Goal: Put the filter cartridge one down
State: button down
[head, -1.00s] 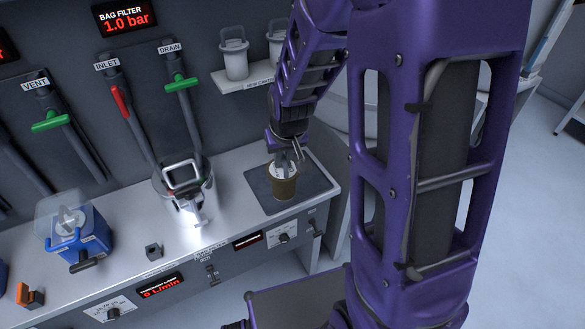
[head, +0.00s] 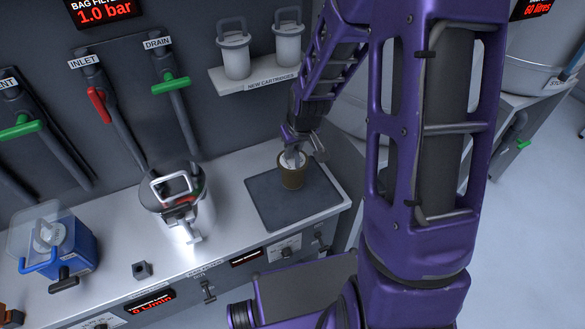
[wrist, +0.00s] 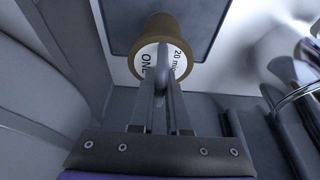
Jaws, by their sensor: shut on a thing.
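The filter cartridge one (head: 291,175) is a brown cylinder with a white top, upright at the dark mat (head: 264,202) on the bench's right end. In the wrist view its white top (wrist: 147,60) reads "ONE" and "20 mi…", partly hidden by my fingers. My gripper (head: 292,157) is above it, shut on its top handle. The gripper also shows in the wrist view (wrist: 163,85). I cannot tell whether the cartridge's base touches the mat.
The filter housing (head: 190,215) with a metal handle stands left of the mat. A blue box (head: 70,245) with a clear lid is farther left. New white cartridges (head: 234,55) stand on a shelf (head: 240,83) above. Bare mat surrounds the cartridge.

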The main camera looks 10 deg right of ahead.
aim_at(293, 162)
jog(key=shift+f, duration=2.2)
jog(key=shift+b, duration=0.3)
jog(key=shift+f, duration=0.25)
jog(key=c, duration=0.9)
grip_release()
jog(key=shift+r, duration=0.1)
jog(key=shift+r, duration=0.1)
jog(key=shift+r, duration=0.25)
jog(key=p+v, duration=0.2)
jog(key=v, duration=0.9)
jog(key=shift+s+r, duration=0.15)
jog(key=shift+r, duration=0.15)
